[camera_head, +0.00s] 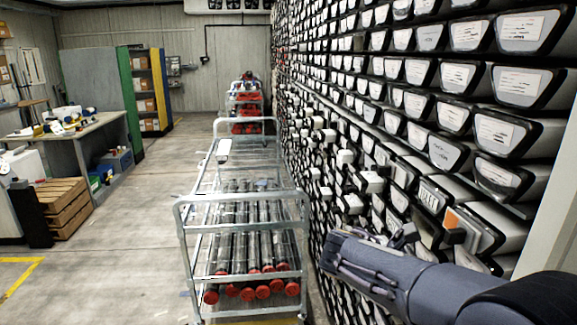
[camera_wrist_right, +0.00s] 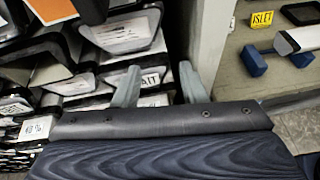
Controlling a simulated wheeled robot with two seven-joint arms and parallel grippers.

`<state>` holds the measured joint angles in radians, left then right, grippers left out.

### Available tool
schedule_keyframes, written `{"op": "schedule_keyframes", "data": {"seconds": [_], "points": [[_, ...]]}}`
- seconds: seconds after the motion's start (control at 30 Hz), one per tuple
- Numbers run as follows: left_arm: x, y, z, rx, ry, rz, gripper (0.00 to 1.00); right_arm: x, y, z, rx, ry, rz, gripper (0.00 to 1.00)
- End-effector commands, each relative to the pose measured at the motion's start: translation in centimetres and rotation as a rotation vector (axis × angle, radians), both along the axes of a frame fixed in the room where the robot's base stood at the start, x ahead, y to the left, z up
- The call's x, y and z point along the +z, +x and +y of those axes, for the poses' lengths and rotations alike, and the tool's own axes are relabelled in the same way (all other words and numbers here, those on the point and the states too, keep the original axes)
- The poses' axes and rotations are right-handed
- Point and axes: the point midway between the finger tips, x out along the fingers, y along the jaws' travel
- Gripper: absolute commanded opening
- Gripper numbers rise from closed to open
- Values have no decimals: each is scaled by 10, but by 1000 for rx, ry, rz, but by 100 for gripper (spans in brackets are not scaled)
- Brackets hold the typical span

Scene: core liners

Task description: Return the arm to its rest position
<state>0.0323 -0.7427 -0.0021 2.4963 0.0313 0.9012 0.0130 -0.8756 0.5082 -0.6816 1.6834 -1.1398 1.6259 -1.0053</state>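My right arm (camera_head: 400,275) comes in from the lower right of the head view and lies along the front of the wall of core liner trays. In the right wrist view, the two grey fingers of my right gripper (camera_wrist_right: 158,82) stand apart with nothing visibly held between them. Tray ends with white labels (camera_wrist_right: 128,35) are behind and to the left of the fingers. A grey upright panel (camera_wrist_right: 205,45) is behind the right finger. In the head view, the gripper's fingers are not clearly made out. My left arm and gripper are not in view.
A metal trolley (camera_head: 243,198) with red-capped tubes (camera_head: 262,292) stands left of my arm. Clear floor (camera_head: 130,255) lies further left, before a workbench (camera_head: 75,133) and wooden crate (camera_head: 65,205).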

Motion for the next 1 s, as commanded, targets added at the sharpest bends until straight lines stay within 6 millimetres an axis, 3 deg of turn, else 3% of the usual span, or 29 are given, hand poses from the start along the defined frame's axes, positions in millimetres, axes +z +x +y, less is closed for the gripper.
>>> {"op": "schedule_keyframes", "data": {"seconds": [0.03,0.1,0.2,0.3,0.43,0.6,0.8,1.0], "points": [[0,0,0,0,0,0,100,-27,-22,-20,-70,169,-39,38],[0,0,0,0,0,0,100,-62,-51,-28,-173,397,-120,38],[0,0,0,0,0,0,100,-94,-92,-20,-350,692,-263,38],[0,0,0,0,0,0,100,-110,-128,1,-557,947,-428,38],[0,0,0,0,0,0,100,-112,-166,36,-850,1217,-660,38],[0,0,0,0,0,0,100,-105,-195,74,-1191,1435,-926,38],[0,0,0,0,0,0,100,-102,-205,93,-1401,1530,-1085,38],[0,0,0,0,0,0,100,-102,-205,95,-1431,1541,-1103,38]]}}
